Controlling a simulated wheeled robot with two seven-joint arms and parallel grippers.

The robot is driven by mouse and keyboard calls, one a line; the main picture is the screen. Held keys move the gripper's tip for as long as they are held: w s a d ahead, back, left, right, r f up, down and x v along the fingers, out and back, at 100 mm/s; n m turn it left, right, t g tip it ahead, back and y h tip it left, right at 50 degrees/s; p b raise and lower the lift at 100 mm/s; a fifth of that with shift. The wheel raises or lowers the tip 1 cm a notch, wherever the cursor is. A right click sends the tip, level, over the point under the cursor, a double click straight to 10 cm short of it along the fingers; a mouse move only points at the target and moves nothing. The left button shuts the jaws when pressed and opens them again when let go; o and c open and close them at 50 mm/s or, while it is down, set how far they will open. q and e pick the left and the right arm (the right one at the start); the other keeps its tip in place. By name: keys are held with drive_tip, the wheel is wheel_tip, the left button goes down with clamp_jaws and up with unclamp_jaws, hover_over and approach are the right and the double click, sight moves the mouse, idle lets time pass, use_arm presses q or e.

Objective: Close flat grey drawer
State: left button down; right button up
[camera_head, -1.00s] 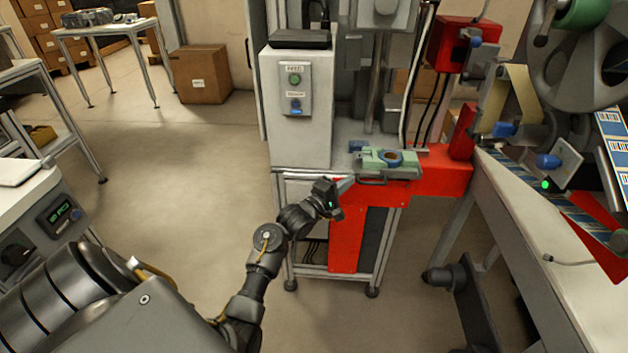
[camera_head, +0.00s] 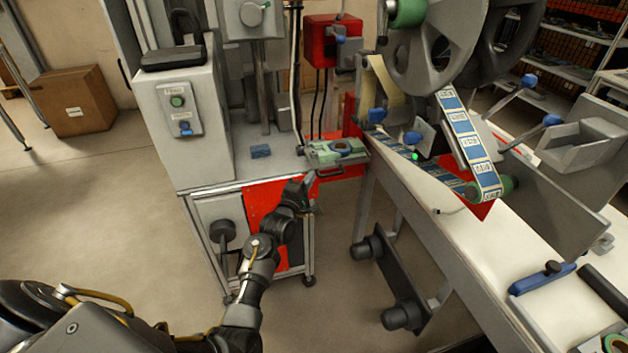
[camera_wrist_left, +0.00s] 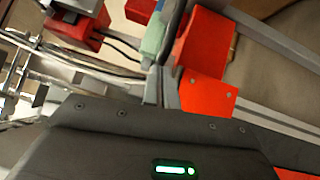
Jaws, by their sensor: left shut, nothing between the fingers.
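The flat grey drawer (camera_head: 341,162) is a thin slab at the front right of the machine's worktop, with a dark bar handle (camera_head: 331,172) and a green fixture (camera_head: 337,151) holding a blue ring on top. I cannot tell how far out it is. My left gripper (camera_head: 309,181) is shut and empty, with its tips just left of and slightly below the handle. Contact is not clear. In the left wrist view the grey fingers (camera_wrist_left: 164,88) point towards a green block (camera_wrist_left: 152,38) beside red parts. My right gripper is out of view.
A red panel (camera_head: 265,200) is below. A labelling table (camera_head: 480,240) with reels stands close on the right. Floor at left is open.

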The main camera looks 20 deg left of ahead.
use_arm(q)
drive_tip(key=shift+w+d+r, duration=0.15)
drive_tip(key=shift+d, duration=0.2)
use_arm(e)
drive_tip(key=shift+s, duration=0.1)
use_arm(q)
drive_tip(key=shift+a, duration=0.1)
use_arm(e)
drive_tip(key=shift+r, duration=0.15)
